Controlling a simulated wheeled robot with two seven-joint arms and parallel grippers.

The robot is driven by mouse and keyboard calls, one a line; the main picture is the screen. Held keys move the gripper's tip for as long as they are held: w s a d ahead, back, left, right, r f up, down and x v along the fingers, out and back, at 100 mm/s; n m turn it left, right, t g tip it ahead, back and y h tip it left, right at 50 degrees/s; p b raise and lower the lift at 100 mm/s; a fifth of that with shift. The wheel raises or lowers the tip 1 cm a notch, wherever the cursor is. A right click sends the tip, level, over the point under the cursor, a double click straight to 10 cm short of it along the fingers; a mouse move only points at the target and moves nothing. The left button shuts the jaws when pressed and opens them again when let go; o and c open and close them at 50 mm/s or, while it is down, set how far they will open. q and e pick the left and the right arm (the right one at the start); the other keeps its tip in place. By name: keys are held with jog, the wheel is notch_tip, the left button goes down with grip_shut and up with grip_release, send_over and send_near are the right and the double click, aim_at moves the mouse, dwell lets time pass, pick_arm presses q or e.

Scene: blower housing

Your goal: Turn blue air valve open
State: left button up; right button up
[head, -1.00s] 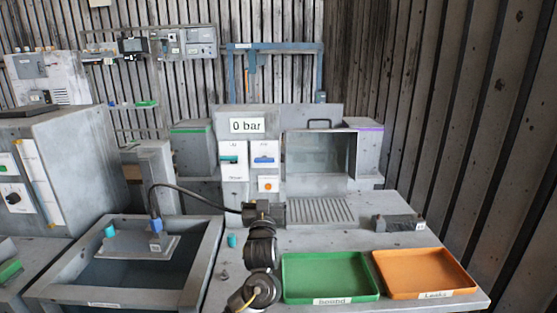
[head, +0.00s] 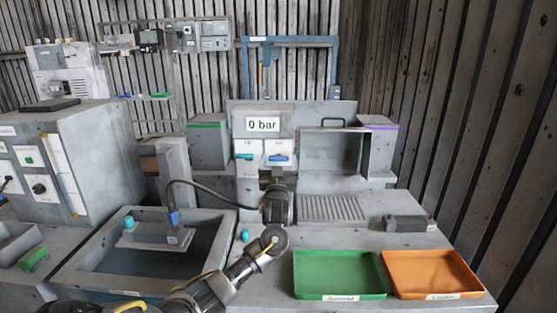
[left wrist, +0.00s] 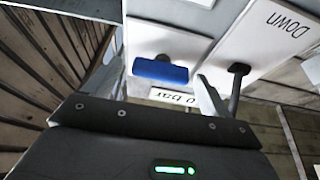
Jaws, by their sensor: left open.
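The blue air valve (head: 279,158) is a blue handle lying level on a white panel below the "0 bar" display (head: 263,124). In the left wrist view, which is upside down, the blue handle (left wrist: 160,72) is close ahead. My left gripper (head: 277,176) is just below the valve in the head view, pointing at the panel. It is open and empty; one grey finger shows to the right of the handle in the left wrist view. Whether it touches the handle I cannot tell. My right gripper is not in view.
A teal-handled valve (head: 244,156) sits on the neighbouring panel, left of the blue one. A glass-fronted box (head: 334,152) stands to the right. A green tray (head: 339,275) and an orange tray (head: 432,273) lie on the table in front.

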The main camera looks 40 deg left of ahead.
pick_arm(q)
jog(key=shift+a, duration=0.1)
jog(key=shift+w, duration=0.1)
jog(key=c, duration=1)
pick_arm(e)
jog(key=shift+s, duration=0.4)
